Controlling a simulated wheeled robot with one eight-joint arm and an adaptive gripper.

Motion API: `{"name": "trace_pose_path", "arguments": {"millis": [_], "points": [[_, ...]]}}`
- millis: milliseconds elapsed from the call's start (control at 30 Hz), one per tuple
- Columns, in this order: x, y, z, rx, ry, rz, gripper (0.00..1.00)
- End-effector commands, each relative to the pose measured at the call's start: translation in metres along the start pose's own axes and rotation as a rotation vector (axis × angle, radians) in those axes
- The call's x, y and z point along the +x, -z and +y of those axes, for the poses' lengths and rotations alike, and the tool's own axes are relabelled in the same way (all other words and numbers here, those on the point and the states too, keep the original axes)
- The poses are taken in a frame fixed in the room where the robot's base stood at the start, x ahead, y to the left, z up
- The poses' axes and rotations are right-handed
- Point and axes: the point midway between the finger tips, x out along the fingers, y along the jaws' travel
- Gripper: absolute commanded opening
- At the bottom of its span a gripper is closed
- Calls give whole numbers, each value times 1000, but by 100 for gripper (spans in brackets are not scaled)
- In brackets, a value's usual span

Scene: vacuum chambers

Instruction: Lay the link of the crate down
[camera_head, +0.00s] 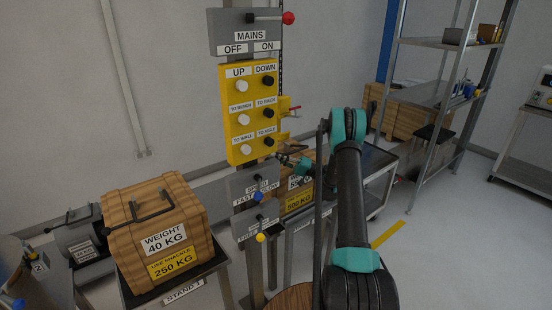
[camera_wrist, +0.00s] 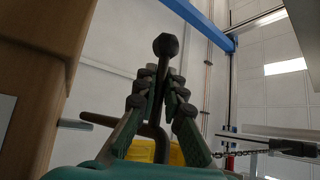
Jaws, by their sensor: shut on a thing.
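The wooden crate (camera_head: 299,203) with a yellow 500 KG label stands behind the control post, partly hidden by the post and my arm. Its wooden side (camera_wrist: 42,65) fills the left of the wrist view. My gripper (camera_head: 288,160) is at the top of this crate, small and partly hidden in the head view. In the wrist view my gripper (camera_wrist: 163,75) is shut on the dark metal link (camera_wrist: 166,45), whose rounded end sticks up beyond the fingertips. A dark bent bar shows behind the fingers. The link's exact tilt is hard to tell.
A second crate (camera_head: 158,232), marked 40 KG, with a dark link on top, stands on a stand at the left. A yellow control box (camera_head: 250,115) on the post is close to my gripper.

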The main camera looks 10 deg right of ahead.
Motion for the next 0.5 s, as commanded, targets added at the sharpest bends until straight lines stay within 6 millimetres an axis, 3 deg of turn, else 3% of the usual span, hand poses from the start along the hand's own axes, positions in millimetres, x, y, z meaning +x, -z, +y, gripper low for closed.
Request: {"name": "trace_pose_path", "arguments": {"millis": [200, 233, 367, 500], "points": [[-1, 0, -1, 0, 1, 0, 0], [-1, 0, -1, 0, 1, 0, 13], [0, 0, -1, 0, 1, 0, 29], [0, 0, 0, 0, 1, 0, 31]]}}
